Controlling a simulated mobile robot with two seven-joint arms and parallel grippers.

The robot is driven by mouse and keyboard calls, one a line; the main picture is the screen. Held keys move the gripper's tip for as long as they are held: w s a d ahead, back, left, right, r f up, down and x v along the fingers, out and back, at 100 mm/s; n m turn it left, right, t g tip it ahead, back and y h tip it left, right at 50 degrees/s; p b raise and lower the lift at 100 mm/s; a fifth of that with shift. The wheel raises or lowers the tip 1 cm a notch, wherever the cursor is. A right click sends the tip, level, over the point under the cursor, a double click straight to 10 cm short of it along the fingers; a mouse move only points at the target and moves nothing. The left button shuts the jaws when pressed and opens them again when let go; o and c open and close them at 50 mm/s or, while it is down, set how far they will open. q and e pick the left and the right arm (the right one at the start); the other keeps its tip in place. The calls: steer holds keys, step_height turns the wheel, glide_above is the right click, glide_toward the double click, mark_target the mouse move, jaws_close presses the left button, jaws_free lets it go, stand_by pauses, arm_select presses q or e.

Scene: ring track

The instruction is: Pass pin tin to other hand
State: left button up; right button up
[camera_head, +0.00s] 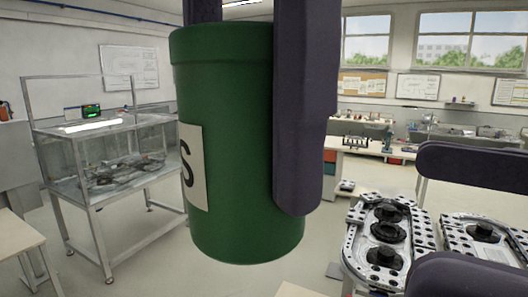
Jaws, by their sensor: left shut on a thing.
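The pin tin (235,150) is a green cylinder with a lid band and a white label bearing a dark letter, large in the middle of the head view. It hangs upright in the air. My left gripper (250,105) comes down from the top edge and is shut on it, with one dark finger across its right side and the other mostly hidden behind it. My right gripper (425,215) shows at the right edge as two dark fingers, one above the other. They are wide apart, with no tin between them, to the right of the tin.
A glass-walled case on a metal frame (95,210) stands at left, with a pale table corner (25,240) in front. Grey machined plates with black parts (380,240) lie at lower right, behind my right gripper. A workbench (365,150) stands farther back. Bare floor shows between.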

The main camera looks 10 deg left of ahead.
mark_target(222, 156)
steer(key=x, duration=1.1)
steer(key=shift+a, duration=0.2)
arm_select(q)
steer(key=shift+w, duration=0.1)
arm_select(e)
steer(key=shift+s, duration=0.2)
steer(key=c, duration=1.3)
arm_select(q)
steer(key=o, duration=1.1)
steer(key=shift+c, duration=0.2)
arm_select(e)
steer(key=shift+c, duration=0.5)
arm_select(q)
steer(key=o, duration=0.3)
arm_select(e)
steer(key=shift+w, duration=0.1)
